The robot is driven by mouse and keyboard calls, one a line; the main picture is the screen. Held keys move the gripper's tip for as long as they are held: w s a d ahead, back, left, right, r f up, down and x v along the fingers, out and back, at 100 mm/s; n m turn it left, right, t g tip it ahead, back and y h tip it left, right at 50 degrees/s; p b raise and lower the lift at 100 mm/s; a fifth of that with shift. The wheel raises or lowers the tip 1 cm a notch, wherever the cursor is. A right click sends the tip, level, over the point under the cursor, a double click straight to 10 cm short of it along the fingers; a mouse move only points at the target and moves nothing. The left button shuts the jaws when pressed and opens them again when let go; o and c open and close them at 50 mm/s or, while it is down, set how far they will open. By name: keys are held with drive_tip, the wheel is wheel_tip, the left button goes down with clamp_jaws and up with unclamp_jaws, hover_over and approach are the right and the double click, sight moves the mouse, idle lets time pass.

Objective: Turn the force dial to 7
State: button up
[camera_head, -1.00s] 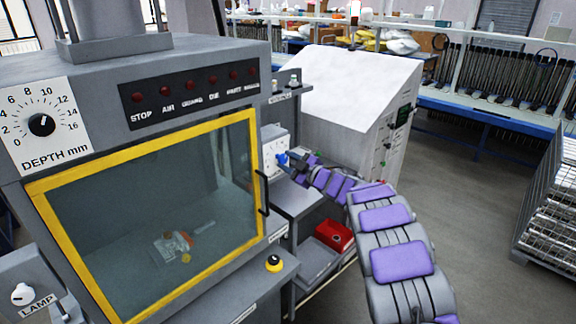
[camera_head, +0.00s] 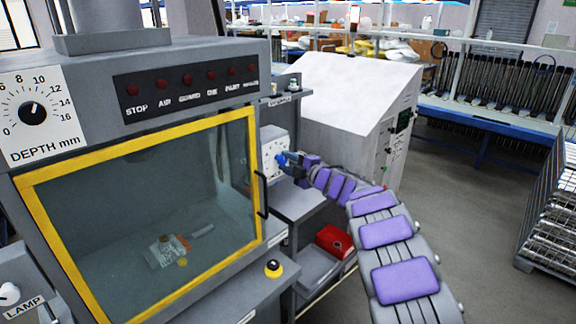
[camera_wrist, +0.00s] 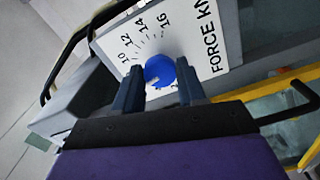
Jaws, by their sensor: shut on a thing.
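The force dial's white face (camera_head: 271,150) stands on the front of a small box right of the yellow-framed guard. In the wrist view the dial face (camera_wrist: 199,39) is tilted; 10, 12, 14, 16 and the word FORCE show. Its round blue knob (camera_wrist: 160,71) sits between the fingertips of my gripper (camera_wrist: 160,84), which is shut on it. A small pale mark shows at the knob's lower edge; I cannot tell which number the knob points to. The lower numbers are hidden. In the head view my gripper (camera_head: 290,161) is at the blue knob (camera_head: 281,160).
The yellow-framed guard (camera_head: 150,150) and its dark handle (camera_head: 262,194) are just left of the dial. A depth dial (camera_head: 32,113) is at far left. A red bin (camera_head: 334,241) stands below my arm. A sloped white cabinet (camera_head: 345,90) is behind. Open floor lies right.

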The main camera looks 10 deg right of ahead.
drive_tip(key=shift+f, duration=0.25)
drive_tip(key=o, duration=1.1)
drive_tip(key=shift+r, duration=0.15)
drive_tip(key=shift+c, duration=0.2)
drive_tip(key=p+v, duration=0.2)
drive_tip(key=v, duration=1.5)
drive_tip(key=shift+s+d+p, duration=0.15)
drive_tip(key=shift+p, duration=0.2)
